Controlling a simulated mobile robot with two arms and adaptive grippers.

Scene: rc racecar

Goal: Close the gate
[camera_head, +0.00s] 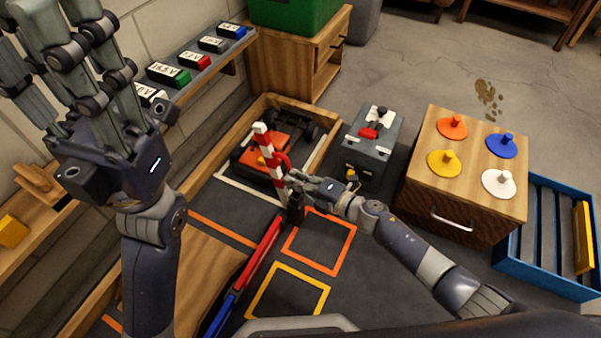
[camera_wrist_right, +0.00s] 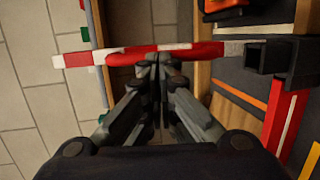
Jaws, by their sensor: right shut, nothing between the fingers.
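The gate is a red and white striped bar (camera_head: 265,146) that stands raised, slightly tilted, from a dark post (camera_head: 295,209) by the track. In the right wrist view the bar (camera_wrist_right: 188,52) runs across the picture to its black pivot (camera_wrist_right: 270,55). My right gripper (camera_head: 290,180) is shut and empty beside the lower part of the bar. Its fingertips (camera_wrist_right: 158,63) are close to the bar; I cannot tell if they touch. My left gripper (camera_head: 60,15) is raised at the upper left, fingers apart, away from the gate, its tips partly cut off.
An orange and black racecar (camera_head: 265,147) sits behind the bar, inside a wooden border. A grey toolbox (camera_head: 370,150) and a wooden cabinet with coloured discs (camera_head: 420,178) stand to the right. A red and blue bar (camera_head: 260,252) lies nearer me, beside floor squares.

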